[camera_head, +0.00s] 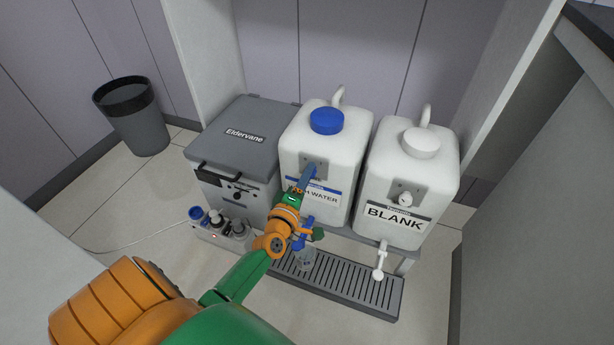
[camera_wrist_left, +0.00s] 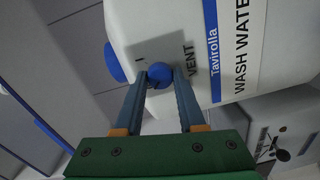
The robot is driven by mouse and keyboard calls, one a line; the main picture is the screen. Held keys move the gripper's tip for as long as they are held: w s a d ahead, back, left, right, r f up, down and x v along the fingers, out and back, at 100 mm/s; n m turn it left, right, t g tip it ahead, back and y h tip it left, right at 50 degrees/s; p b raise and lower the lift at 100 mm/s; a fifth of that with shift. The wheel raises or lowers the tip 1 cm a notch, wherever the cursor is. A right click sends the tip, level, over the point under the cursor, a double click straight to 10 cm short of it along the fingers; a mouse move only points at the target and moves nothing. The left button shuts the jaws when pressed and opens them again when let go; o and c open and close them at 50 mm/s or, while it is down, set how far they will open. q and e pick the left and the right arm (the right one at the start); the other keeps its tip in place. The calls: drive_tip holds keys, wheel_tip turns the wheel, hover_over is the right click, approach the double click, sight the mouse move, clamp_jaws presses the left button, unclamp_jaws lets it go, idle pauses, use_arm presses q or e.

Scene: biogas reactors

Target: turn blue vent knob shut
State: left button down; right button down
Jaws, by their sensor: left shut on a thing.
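The blue vent knob (camera_wrist_left: 158,74) sits on the front of the white wash water jug, next to a printed VENT label, in the left wrist view. My left gripper (camera_wrist_left: 160,78) has its two fingertips on either side of the knob, shut on it. In the head view the left gripper (camera_head: 308,174) reaches the plate on the front of the wash water jug (camera_head: 350,150) and hides the knob. The jug has a blue cap (camera_head: 326,120), and its blue lower tap (camera_head: 309,222) shows partly beside my wrist. My right gripper is in neither view.
A second white jug (camera_head: 408,170), labelled BLANK, stands close on the right. A grey Eldervane box (camera_head: 243,130) stands on the left, with small bottles (camera_head: 216,217) before it. A slotted drip tray (camera_head: 345,283) lies below the jugs. A bin (camera_head: 134,115) stands far left.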

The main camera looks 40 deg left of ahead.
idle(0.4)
use_arm(q)
drive_tip(key=c, duration=0.5)
unclamp_jaws()
drive_tip(key=p+v, duration=0.1)
drive_tip(key=v, duration=0.6)
drive_tip(key=shift+p, duration=0.3)
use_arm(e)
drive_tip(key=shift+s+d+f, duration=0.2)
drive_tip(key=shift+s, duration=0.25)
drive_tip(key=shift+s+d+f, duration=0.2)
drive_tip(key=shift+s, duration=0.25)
